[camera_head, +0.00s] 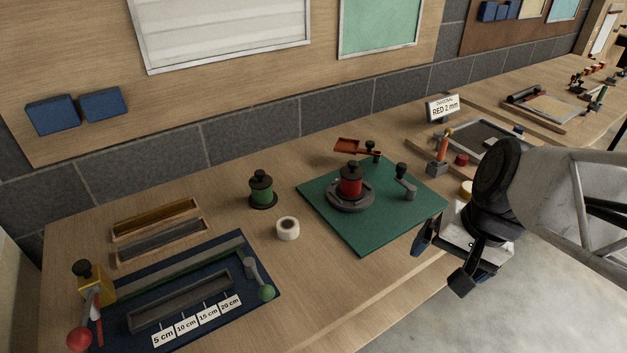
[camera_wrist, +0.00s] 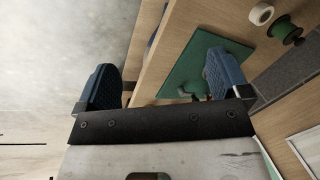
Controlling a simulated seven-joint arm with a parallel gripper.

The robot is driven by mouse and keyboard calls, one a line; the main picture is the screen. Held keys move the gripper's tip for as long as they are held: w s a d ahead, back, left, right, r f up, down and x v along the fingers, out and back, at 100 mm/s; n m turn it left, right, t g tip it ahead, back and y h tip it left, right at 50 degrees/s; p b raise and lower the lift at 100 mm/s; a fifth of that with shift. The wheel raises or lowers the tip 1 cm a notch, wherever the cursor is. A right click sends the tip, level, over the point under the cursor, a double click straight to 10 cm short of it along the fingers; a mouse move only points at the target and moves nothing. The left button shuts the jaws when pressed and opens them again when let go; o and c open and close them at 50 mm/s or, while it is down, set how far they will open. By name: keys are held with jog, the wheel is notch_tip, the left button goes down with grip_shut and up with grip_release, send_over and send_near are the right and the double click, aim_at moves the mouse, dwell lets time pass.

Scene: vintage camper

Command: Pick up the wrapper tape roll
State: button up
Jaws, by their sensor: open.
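The wrapper tape roll looks to be the small white roll (camera_head: 287,228) lying on the wooden bench, left of the green mat (camera_head: 337,228). It also shows in the wrist view (camera_wrist: 261,14) near the top right edge, beside a green spool (camera_wrist: 286,30). My gripper (camera_head: 442,263) is at the right, above the front edge of the bench, well to the right of the roll. In the wrist view its two blue finger pads (camera_wrist: 163,82) stand wide apart with nothing between them.
A red spool (camera_head: 351,182) on a dark round base stands on the green mat, with small cranks nearby. A green spool (camera_head: 262,188) stands just behind the roll. A blue cutting board (camera_head: 255,302) with length labels lies to the left. Bench in front of the roll is clear.

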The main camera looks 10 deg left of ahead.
jog(key=w+a+f+m+g+y, duration=0.1)
jog(key=w+a+f+m+y, duration=0.4)
jog(key=a, duration=0.4)
jog(key=w+a+f+m+g+y, duration=0.1)
jog(key=w+a+f+m+y, duration=0.25)
jog(key=w+a, duration=0.4)
jog(key=m+t+y, duration=0.2)
jog(key=m+t, duration=0.1)
jog(key=m, duration=0.6)
send_near(288, 224)
jog(key=shift+s+a+r+n, duration=0.2)
jog(key=shift+s+a+n, duration=0.05)
jog(key=shift+s+a, duration=0.2)
jog(key=shift+w+a+f+m, duration=0.2)
jog(key=shift+w+f+m, duration=0.2)
jog(key=shift+f, duration=0.1)
jog(key=shift+a, duration=0.1)
jog(key=shift+x, duration=1.15)
jog(key=shift+x, duration=2.6)
jog(key=shift+w, duration=0.15)
